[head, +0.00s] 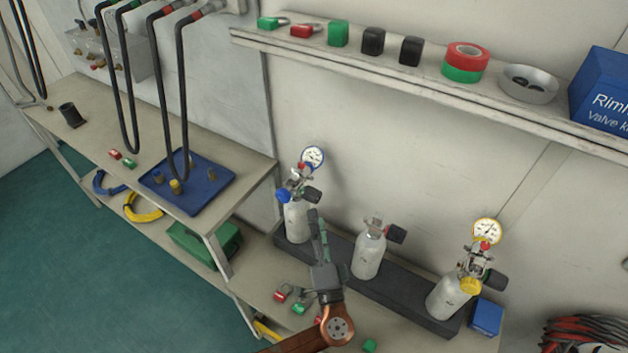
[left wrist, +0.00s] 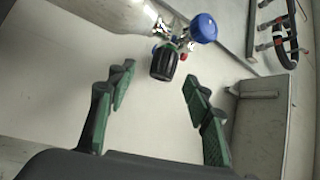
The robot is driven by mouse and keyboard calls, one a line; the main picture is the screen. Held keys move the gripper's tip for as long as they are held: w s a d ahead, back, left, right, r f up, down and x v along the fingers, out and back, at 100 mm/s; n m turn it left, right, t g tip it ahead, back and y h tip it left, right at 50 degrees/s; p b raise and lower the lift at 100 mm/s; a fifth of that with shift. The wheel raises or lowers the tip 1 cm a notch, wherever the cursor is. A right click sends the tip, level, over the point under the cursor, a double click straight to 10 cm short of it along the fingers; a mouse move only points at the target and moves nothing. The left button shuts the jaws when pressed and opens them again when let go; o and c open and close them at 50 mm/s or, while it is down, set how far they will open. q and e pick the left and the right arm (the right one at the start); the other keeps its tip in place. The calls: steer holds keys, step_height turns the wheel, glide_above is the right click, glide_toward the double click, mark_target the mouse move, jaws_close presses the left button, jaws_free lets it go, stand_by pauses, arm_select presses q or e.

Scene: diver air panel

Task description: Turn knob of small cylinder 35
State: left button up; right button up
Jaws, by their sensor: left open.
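Three small grey-white cylinders stand in a dark rack (head: 400,304); I cannot read which is number 35. The left cylinder (head: 297,222) has a blue knob (head: 283,196), a black knob (head: 312,194) and a gauge (head: 313,157). The middle cylinder (head: 367,256) has a black knob (head: 396,234). The right cylinder (head: 447,298) has a yellow knob (head: 471,286) and a gauge (head: 487,231). My left gripper (head: 318,226) is open beside the left cylinder. In the left wrist view, the black knob (left wrist: 164,62) is ahead between my open, empty fingers, apart from them.
A shelf (head: 400,78) with locks, tape rolls, a bowl (head: 528,83) and a blue box (head: 603,91) runs above. A bench (head: 110,131) with hoses and a blue tray (head: 208,197) is at left. Small red and green items lie near my left arm. A blue block (head: 487,317) sits right.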

mark_target(317, 202)
arm_select(q)
steer(key=x, duration=0.3)
steer(key=d+x, duration=0.1)
steer(key=x, duration=0.1)
steer(key=shift+w+r+b, duration=0.2)
steer(key=shift+r+b, duration=0.15)
steer(key=shift+r, duration=0.1)
steer(key=shift+x, duration=1.15)
steer(key=c, duration=1.1)
steer(key=shift+r, duration=0.1)
steer(key=shift+c, duration=0.2)
steer(key=shift+m+h+p, duration=0.3)
steer(key=shift+h+p, duration=0.1)
steer(key=shift+p, duration=0.15)
steer(key=shift+s+r+p, duration=0.1)
steer(key=shift+r+p, duration=0.05)
steer(key=shift+p, duration=0.2)
steer(key=m+g+p, duration=0.3)
steer(key=g+p, duration=0.1)
steer(key=p, duration=0.9)
steer(key=shift+m+p, duration=0.4)
steer(key=shift+g+p, duration=0.4)
steer(key=shift+p, duration=0.45)
steer(key=shift+f+m, duration=0.25)
steer(key=shift+m, duration=0.05)
arm_select(e)
steer(key=w+r+t, duration=0.1)
steer(key=w+r, duration=0.3)
steer(key=r, duration=1.2)
steer(key=shift+d+r, duration=0.3)
